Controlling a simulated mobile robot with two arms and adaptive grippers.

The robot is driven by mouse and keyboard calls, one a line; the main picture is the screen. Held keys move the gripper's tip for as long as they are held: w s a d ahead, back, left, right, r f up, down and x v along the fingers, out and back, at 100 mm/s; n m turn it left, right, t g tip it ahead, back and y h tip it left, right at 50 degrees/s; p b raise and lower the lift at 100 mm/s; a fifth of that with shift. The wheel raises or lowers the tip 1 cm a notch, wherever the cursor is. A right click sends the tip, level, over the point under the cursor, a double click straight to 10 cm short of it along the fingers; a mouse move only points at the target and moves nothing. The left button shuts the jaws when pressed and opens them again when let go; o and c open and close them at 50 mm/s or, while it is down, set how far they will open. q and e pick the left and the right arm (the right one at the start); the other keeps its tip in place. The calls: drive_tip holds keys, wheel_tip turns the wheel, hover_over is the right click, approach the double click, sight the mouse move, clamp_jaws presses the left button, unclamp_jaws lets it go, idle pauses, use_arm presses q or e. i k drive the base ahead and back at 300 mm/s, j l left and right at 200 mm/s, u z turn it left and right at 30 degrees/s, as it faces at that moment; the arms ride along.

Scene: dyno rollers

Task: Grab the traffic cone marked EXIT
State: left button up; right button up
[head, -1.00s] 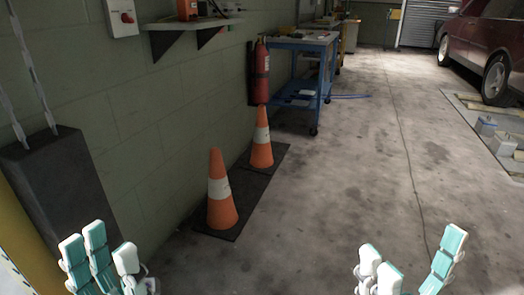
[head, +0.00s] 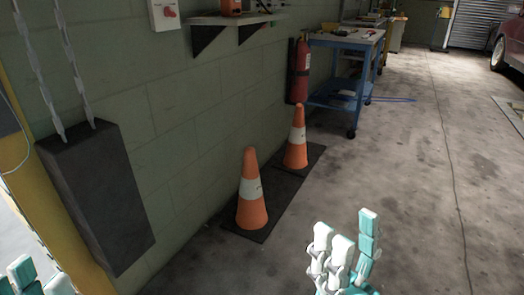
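Two orange cones with white bands stand upright on dark square bases by the green wall. The nearer cone (head: 251,192) is left of the farther cone (head: 296,140). Any EXIT lettering is too small to read; a faint mark shows on the nearer cone's white band. My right gripper (head: 345,238) is at the bottom, to the right of and nearer than the cones. Its fingers are spread and hold nothing. My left gripper (head: 35,275) is cut off at the bottom left corner, so its opening cannot be made out.
A red fire extinguisher (head: 299,72) hangs on the wall behind the cones. A blue workbench (head: 337,92) stands beyond it. A dark hanging block (head: 97,195) is at the left. The concrete floor (head: 400,165) to the right is clear.

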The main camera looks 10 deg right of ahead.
sight(296, 162)
drive_tip(key=i+l+u, duration=0.45)
drive_tip(key=i+l, duration=0.15)
drive_tip(key=l, duration=0.15)
drive_tip(key=i+l+u, duration=0.25)
drive_tip(key=l, duration=0.2)
drive_tip(key=i+l, duration=0.2)
drive_tip(key=l, duration=0.15)
drive_tip(key=i+l, duration=0.15)
drive_tip(key=l, duration=0.25)
drive_tip(key=i+l, duration=0.2)
drive_tip(key=l, duration=0.15)
drive_tip(key=i+l+u, duration=0.1)
drive_tip(key=l, duration=0.25)
drive_tip(key=i+l, duration=0.25)
drive_tip(key=l, duration=0.15)
drive_tip(key=i+l, duration=0.15)
drive_tip(key=l, duration=0.2)
drive_tip(key=i+l, duration=0.15)
drive_tip(key=l, duration=0.25)
drive_tip(key=u, duration=0.05)
